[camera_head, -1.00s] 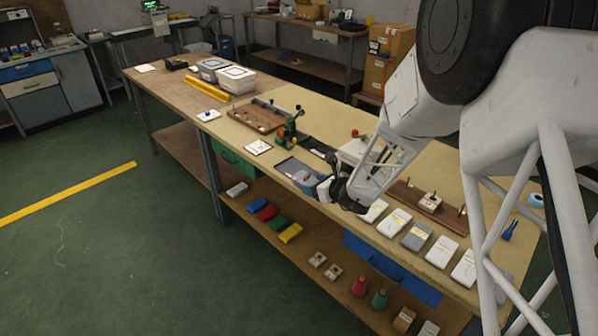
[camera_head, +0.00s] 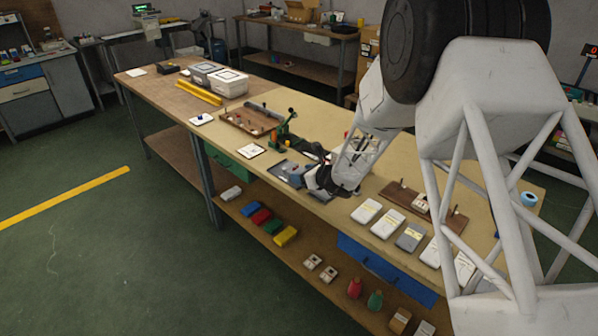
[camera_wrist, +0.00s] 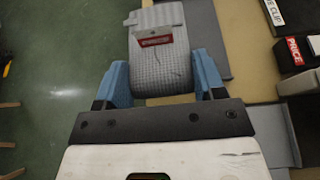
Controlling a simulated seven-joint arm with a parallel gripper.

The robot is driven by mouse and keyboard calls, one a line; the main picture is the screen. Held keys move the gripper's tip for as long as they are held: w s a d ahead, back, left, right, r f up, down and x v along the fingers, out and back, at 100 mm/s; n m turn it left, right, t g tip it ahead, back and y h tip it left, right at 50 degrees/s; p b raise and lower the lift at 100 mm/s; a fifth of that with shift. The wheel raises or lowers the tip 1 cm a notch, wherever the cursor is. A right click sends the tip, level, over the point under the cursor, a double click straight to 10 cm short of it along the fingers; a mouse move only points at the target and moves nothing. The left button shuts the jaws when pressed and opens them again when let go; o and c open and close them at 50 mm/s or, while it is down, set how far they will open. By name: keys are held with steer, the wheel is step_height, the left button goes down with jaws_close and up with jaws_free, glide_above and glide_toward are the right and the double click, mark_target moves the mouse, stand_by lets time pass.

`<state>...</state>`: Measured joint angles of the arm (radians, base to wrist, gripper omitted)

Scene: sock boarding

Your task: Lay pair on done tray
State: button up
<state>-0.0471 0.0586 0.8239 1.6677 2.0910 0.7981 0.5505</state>
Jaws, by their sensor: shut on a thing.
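My gripper (camera_wrist: 163,82) has blue fingers and is shut on a light grey knitted sock pair (camera_wrist: 161,58) with a red label. The pair points away from my gripper in the wrist view. Behind it is a flat grey surface (camera_wrist: 212,42), seemingly the tray, overlapped by the pair in the picture; I cannot tell whether they touch. In the head view my gripper (camera_head: 312,178) is low over the bench's front edge, beside the grey tray (camera_head: 283,168). My arm and gripper hide part of the tray's right side and most of the pair there.
A green and black hand press (camera_head: 285,132) stands behind the tray, with a white card (camera_head: 251,151) to its left. A row of white and grey packs (camera_head: 388,223) lies to the right of my gripper. Black price and clip boxes (camera_wrist: 292,14) are at the right of the wrist view.

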mark_target(299, 170)
steer(key=shift+w+a+f, duration=0.1)
steer(key=shift+w+a, duration=0.1)
steer(key=shift+w, duration=0.9)
steer(key=shift+w+a+f, duration=0.15)
steer(key=shift+w, duration=1)
steer(key=shift+w+a+f, duration=0.1)
steer(key=shift+w+a, duration=0.1)
steer(key=shift+w, duration=0.9)
steer(key=shift+w, duration=0.15)
steer(key=shift+w+a, duration=0.1)
steer(key=shift+w, duration=0.15)
steer(key=shift+f, duration=1.8)
steer(key=shift+f, duration=0.1)
steer(key=o, duration=1)
